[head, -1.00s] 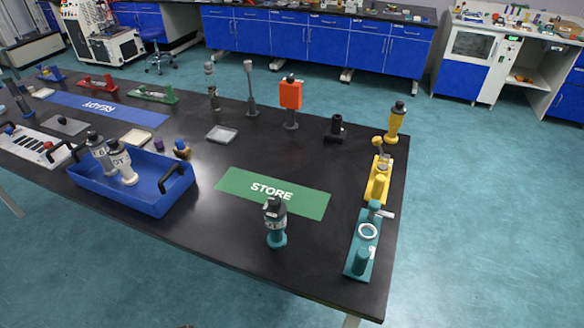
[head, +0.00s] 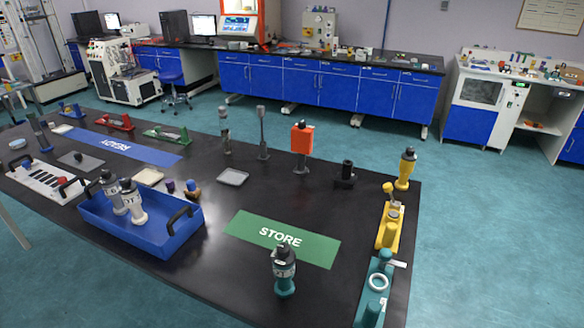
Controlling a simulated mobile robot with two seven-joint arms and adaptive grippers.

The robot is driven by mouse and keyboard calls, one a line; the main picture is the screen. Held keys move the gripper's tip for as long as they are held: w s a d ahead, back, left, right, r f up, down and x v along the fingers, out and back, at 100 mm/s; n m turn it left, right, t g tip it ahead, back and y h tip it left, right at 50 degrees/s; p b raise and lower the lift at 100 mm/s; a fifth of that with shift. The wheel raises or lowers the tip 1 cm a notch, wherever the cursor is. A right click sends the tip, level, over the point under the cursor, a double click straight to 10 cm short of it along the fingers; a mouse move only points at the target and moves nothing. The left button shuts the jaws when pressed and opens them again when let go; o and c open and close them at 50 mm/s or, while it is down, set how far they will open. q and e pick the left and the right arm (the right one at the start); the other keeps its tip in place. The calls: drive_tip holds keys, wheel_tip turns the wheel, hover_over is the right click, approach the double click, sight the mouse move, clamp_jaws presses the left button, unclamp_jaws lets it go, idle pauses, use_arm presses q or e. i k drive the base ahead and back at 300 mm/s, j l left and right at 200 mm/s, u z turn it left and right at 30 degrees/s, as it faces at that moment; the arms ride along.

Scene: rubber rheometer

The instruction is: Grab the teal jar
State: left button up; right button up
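A teal jar (head: 284,286), with a teal lower part and a grey, labelled upper part with a dark cap, stands upright on the black table near its front edge. It is just in front of the green STORE mat (head: 314,250), overlapping the mat's lower edge in the picture. A teal fixture (head: 371,308) with a white ring stands to its right at the table's right end, cut off by the bottom edge. Neither of my grippers shows in the head view.
A blue crate (head: 168,245) with grey-white labelled jars (head: 131,203) stands left of the mat. A yellow fixture (head: 389,230) and a yellow jar (head: 405,168) line the right end. An orange device (head: 301,142) stands behind. Table around the teal jar is clear.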

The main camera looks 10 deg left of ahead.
sight(283, 268)
drive_tip(key=l+u, duration=0.15)
drive_tip(key=l, duration=0.45)
drive_tip(key=k+l+u, duration=0.15)
drive_tip(key=l, duration=0.45)
drive_tip(key=l+u, duration=0.1)
drive_tip(key=l, duration=0.5)
